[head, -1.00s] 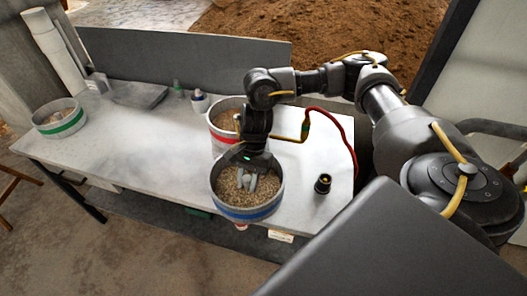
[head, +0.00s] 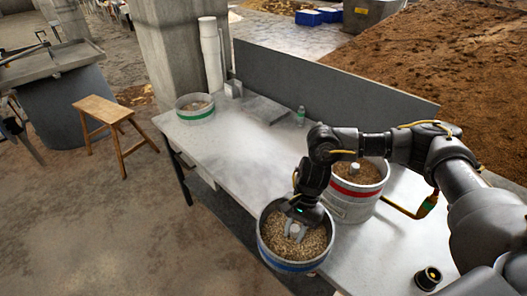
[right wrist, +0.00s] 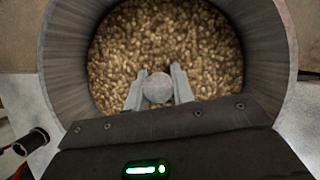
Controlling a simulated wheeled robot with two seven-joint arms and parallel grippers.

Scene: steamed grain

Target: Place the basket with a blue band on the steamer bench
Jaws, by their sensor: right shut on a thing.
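The basket with a blue band (head: 283,263) is round, grey-walled and full of grain. It is at the front edge of the table in the head view, partly over the floor; I cannot tell its exact height. My right gripper (head: 294,232) reaches down inside it. In the right wrist view its two fingers are shut on a round pale knob (right wrist: 158,88) in the middle of the basket, with grain around it. A grey bench-like structure (head: 52,64) stands at the far left; I cannot tell whether it is the steamer bench. My left gripper is not in view.
A red-banded basket (head: 352,190) stands on the white table (head: 235,150) close behind the held one. A green-banded basket (head: 197,117) is at the far end. A black cup-like object (head: 428,278) is at the right. A wooden stool (head: 100,108) stands on open floor.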

